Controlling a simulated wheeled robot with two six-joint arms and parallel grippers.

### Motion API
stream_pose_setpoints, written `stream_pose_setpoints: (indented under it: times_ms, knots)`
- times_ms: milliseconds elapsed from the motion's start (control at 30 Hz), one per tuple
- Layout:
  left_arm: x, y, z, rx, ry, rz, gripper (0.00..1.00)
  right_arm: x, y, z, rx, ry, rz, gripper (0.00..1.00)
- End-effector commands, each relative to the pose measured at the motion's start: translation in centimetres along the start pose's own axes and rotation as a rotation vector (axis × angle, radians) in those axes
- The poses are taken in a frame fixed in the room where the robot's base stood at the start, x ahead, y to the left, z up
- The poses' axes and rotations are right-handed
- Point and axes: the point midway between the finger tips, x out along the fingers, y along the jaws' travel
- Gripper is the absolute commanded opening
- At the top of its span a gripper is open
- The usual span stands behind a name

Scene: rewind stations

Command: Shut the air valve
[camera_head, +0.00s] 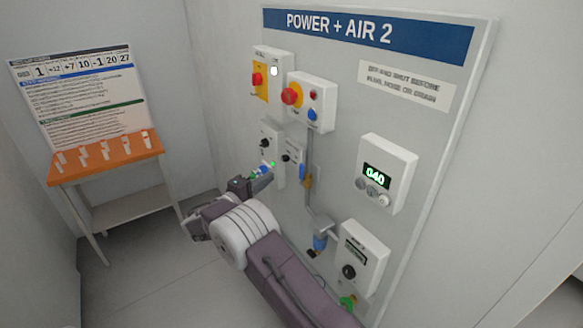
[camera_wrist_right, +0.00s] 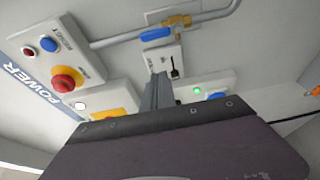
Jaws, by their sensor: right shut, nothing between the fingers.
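The air valve appears as a brass body (camera_head: 307,181) on the grey pipe of the wall panel. Its blue lever (camera_head: 301,158) lies roughly along the pipe. In the right wrist view the brass body (camera_wrist_right: 178,22) and the blue lever (camera_wrist_right: 156,34) show at the top, with the lever about parallel to the pipe. My right gripper (camera_head: 268,174) is shut and empty, pointing at the panel left of the valve. In the right wrist view its closed fingers (camera_wrist_right: 158,90) stand below the lever, apart from it. My left gripper is out of view.
A small box with a black toggle (camera_wrist_right: 174,68) is close to the fingertips. A box with a green light (camera_wrist_right: 197,90) is beside them. Emergency-stop boxes (camera_head: 312,100) sit above, and a display box (camera_head: 387,172) is at right. An orange-topped table (camera_head: 70,172) stands left.

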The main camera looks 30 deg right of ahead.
Motion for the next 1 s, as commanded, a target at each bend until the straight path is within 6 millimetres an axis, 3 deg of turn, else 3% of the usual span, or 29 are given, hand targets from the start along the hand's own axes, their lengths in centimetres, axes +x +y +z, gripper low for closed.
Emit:
stream_pose_setpoints:
  times_ms: [433, 900, 1000]
  knots:
    - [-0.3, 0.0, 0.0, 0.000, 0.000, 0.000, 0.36, 0.5, 0.0, -0.3, -0.004, 0.007, 0.008, 0.00]
    - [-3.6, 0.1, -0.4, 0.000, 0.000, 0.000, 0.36, 10.1, 0.2, -0.3, -0.005, 0.005, 0.008, 0.00]
    - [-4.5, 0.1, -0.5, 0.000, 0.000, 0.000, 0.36, 9.4, 0.4, 1.1, -0.009, 0.008, 0.006, 0.00]
